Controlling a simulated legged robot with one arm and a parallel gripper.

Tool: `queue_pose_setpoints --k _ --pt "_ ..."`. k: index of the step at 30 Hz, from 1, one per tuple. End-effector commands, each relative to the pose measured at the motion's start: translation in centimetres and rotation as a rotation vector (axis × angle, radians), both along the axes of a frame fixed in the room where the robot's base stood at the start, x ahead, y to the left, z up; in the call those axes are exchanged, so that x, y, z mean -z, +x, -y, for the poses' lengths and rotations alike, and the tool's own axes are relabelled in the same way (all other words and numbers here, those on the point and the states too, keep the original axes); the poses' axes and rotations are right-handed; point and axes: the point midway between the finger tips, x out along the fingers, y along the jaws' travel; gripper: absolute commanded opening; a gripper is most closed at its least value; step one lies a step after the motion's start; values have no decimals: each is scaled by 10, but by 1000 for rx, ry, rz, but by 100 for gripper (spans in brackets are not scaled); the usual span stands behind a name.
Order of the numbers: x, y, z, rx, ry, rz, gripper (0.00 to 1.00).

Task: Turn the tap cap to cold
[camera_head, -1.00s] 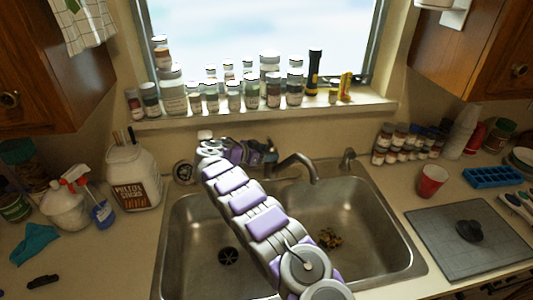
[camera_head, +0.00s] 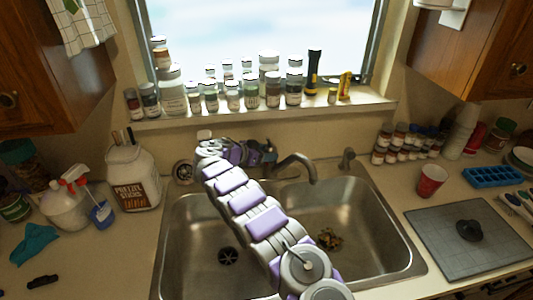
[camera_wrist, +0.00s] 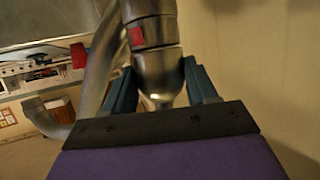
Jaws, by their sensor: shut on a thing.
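The silver tap shows in the head view with its curved spout (camera_head: 300,162) reaching over the sink. My gripper (camera_head: 269,153) is at the tap's body from the left, and my arm covers much of this area. In the wrist view the teal fingers of my gripper (camera_wrist: 160,88) are shut on the metal tap cap (camera_wrist: 160,68), one finger on each side. A red mark (camera_wrist: 137,36) shows on the metal just beyond it. The spout (camera_wrist: 98,75) runs to the left there. No blue mark is visible.
Jars (camera_head: 233,95) line the window sill just behind the tap. The double sink (camera_head: 365,215) lies below my arm. A large white jug (camera_head: 132,175) stands at left; a red cup (camera_head: 431,181) and grey board (camera_head: 480,240) are at right.

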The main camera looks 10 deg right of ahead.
Motion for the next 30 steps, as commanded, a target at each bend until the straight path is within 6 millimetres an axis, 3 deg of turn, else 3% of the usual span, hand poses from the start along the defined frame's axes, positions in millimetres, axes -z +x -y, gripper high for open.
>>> queue_pose_setpoints --k 5,6,9,20,30 --pt "-1 1 -2 -6 1 4 27" --pt "-1 1 -2 -6 1 4 58" --pt "-1 1 -2 -6 0 3 67" --pt "-3 -2 -5 -4 1 1 67" --pt "-20 -18 -46 -5 -1 2 67"
